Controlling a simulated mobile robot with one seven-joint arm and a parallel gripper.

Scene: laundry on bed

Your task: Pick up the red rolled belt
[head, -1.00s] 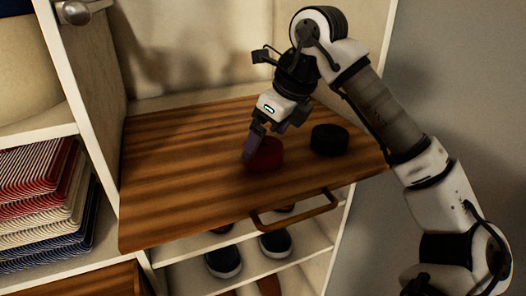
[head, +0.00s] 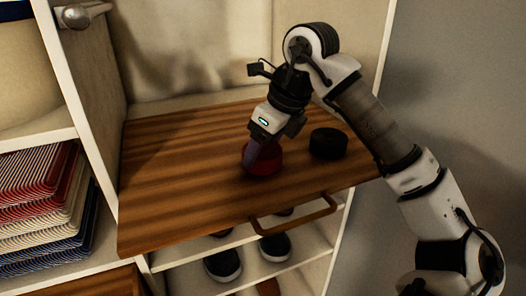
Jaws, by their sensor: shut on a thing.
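The red rolled belt (head: 267,163) lies on the wooden drop-down board in the middle of the head view. My gripper (head: 257,156) points down at it from above and is shut on it, with a finger against its near left side. The other finger is largely hidden. I cannot tell whether the belt is clear of the board.
A black rolled belt (head: 328,143) lies close by on the right. The wooden board (head: 170,200) has free room on its left and a handle (head: 293,212) at its front edge. Folded striped cloths (head: 40,205) fill a shelf at left; shoes (head: 275,248) stand below.

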